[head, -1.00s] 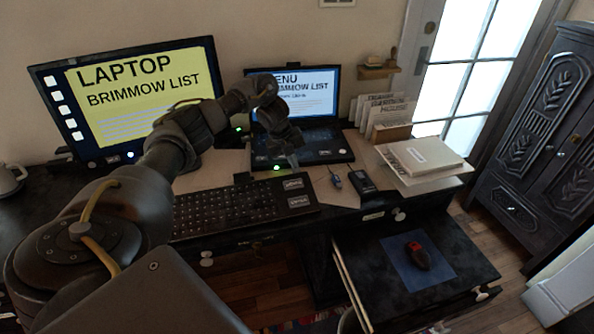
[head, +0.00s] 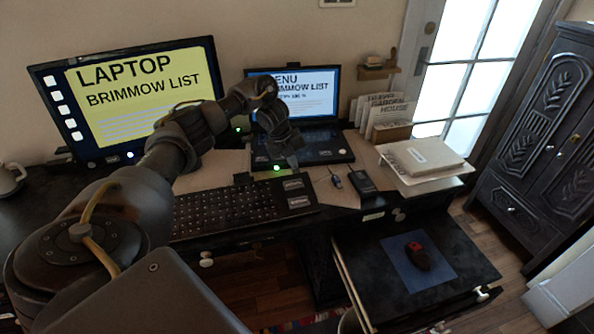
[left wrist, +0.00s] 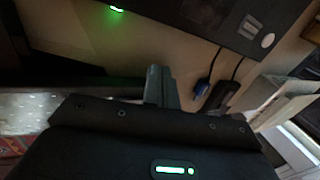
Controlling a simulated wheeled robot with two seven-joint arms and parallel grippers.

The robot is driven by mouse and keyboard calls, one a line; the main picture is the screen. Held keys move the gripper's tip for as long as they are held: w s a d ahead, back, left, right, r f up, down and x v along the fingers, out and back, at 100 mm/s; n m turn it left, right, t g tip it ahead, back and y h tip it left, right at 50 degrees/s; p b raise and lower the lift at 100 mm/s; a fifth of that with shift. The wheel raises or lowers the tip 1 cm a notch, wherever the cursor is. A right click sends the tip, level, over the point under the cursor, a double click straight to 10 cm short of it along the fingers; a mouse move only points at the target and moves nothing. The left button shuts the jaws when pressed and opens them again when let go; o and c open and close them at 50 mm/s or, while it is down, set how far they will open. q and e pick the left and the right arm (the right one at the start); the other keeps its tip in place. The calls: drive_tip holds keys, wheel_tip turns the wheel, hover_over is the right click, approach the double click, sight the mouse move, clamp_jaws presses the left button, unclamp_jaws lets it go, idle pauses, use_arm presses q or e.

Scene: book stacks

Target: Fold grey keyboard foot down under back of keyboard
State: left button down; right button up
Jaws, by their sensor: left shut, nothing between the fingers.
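The black keyboard (head: 228,207) lies flat near the front edge of the desk, below the big monitor in the head view. A small dark block (head: 243,178) stands up at its back edge; I cannot tell whether it is the grey foot. My left gripper (head: 293,162) points down over the desk behind the keyboard's right end, in front of the laptop (head: 320,140). In the left wrist view its grey fingers (left wrist: 160,85) are together and empty. I cannot tell whether the fingertips touch anything. My right gripper is not in view.
A small mouse-like device (head: 336,181) and a black box (head: 362,183) lie right of the keyboard. Stacked papers and books (head: 425,157) are farther right. A large monitor (head: 135,95) stands behind. An open drawer (head: 465,265) below holds a red-and-black object (head: 417,256) on a blue mat.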

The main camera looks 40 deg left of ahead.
use_arm(q)
drive_tip(key=shift+f+b, duration=0.45)
drive_tip(key=shift+f, duration=0.85)
drive_tip(key=shift+w+a+f+b, duration=0.2)
drive_tip(key=shift+a+b, duration=0.1)
drive_tip(key=shift+a, duration=0.15)
drive_tip(key=shift+w+a+f+b, duration=0.15)
drive_tip(key=shift+a+b, duration=0.1)
drive_tip(key=shift+a, duration=0.15)
idle(0.4)
